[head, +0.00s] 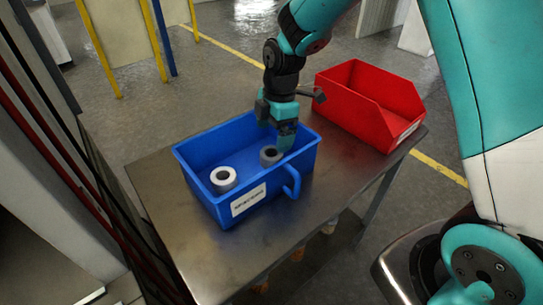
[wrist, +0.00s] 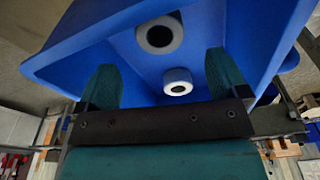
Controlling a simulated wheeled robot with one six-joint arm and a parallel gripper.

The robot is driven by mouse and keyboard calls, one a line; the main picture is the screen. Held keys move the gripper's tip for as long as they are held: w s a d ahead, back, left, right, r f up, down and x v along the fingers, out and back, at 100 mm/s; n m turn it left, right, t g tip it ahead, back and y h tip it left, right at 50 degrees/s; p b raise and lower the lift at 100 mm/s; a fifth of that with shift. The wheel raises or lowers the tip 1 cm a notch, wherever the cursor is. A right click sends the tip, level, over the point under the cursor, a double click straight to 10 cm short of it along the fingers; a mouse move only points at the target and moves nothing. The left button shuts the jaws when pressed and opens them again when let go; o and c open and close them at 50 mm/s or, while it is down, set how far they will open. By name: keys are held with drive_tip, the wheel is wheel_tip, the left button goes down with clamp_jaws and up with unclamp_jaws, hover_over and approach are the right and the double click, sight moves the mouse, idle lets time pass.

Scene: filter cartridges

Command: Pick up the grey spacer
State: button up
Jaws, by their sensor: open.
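The grey spacer (head: 270,161) stands upright, hole up, on the floor of the blue bin (head: 205,150), toward its right side. My gripper (head: 284,137) reaches down into the bin just behind and to the right of the grey spacer and partly overlaps it in the head view. In the wrist view my gripper (wrist: 161,60) is open, its two fingers wide apart with nothing held. The darker, larger ring there, seemingly the grey spacer (wrist: 177,28), shows beyond the fingertips. Whether a finger touches it cannot be told.
A white spacer (head: 223,186) stands in the bin to the left; it also shows in the wrist view (wrist: 177,74). The bin has a labelled front and a handle loop. A red bin (head: 375,120) stands at the right on the metal table (head: 160,205). The table's front left is clear.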

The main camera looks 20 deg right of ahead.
sight(271, 152)
drive_tip(key=f, duration=0.4)
drive_tip(key=f+p, duration=0.1)
drive_tip(key=f, duration=0.2)
drive_tip(key=shift+a+f, duration=0.1)
drive_tip(key=shift+a, duration=0.25)
drive_tip(key=c, duration=1)
